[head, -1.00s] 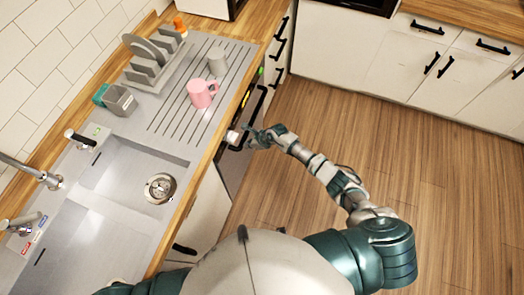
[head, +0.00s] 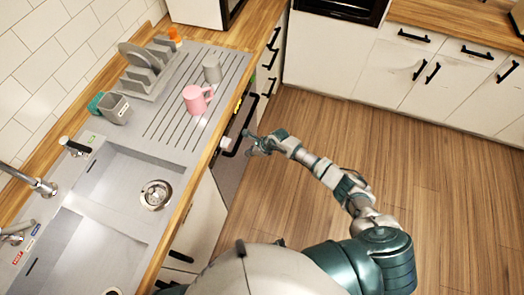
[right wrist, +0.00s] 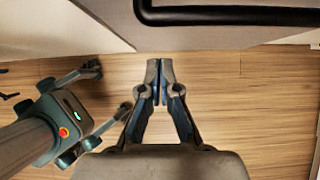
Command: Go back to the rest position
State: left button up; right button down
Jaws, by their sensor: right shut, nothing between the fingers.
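My right gripper (head: 250,143) is at the end of my right arm, out over the floor beside the front of the counter, close to a black bar handle (head: 240,135). In the right wrist view my right gripper (right wrist: 159,65) has its fingertips together with nothing between them. The wooden floor lies below it, and a black handle (right wrist: 230,14) crosses the top of that view, apart from the fingers. My left gripper is not in view. Only a small part of my left side shows at the bottom of the head view.
The counter has a sink (head: 135,182), a pink mug (head: 196,99), a grey mug (head: 212,70) and a dish rack (head: 150,73). White cabinets (head: 395,80) stand at the back. The wooden floor (head: 450,190) to the right is clear.

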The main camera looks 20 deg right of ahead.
jog(key=s+d+r, duration=0.2)
jog(key=d+r, duration=0.3)
jog(key=s+a+f+m+t+y, duration=0.25)
jog(key=a+f+m+y, duration=0.3)
jog(key=m, duration=0.45)
jog(key=s+d+f+m+t+h, duration=0.1)
jog(key=s+d+f+m+h, duration=0.4)
jog(key=f+m, duration=0.55)
jog(key=s+d+f+m+t+h, duration=0.2)
jog(key=s+d+f+m+h, duration=0.1)
jog(key=s+d+f+m, duration=0.6)
jog(key=s+f+m+g+h, duration=0.1)
jog(key=s+f+m+g, duration=0.2)
jog(key=s, duration=0.8)
jog(key=s+f+m+g+h, duration=0.1)
jog(key=s+f+m+g, duration=0.1)
jog(key=s+f+m, duration=0.5)
jog(key=s+d+f+m+g+h, duration=0.1)
jog(key=s+f+m+g, duration=0.2)
jog(key=s, duration=1.4)
notch_tip(320, 180, down, 2)
jog(key=shift+f+m+g, duration=0.25)
jog(key=shift+m+g, duration=0.1)
jog(key=shift+m, duration=0.8)
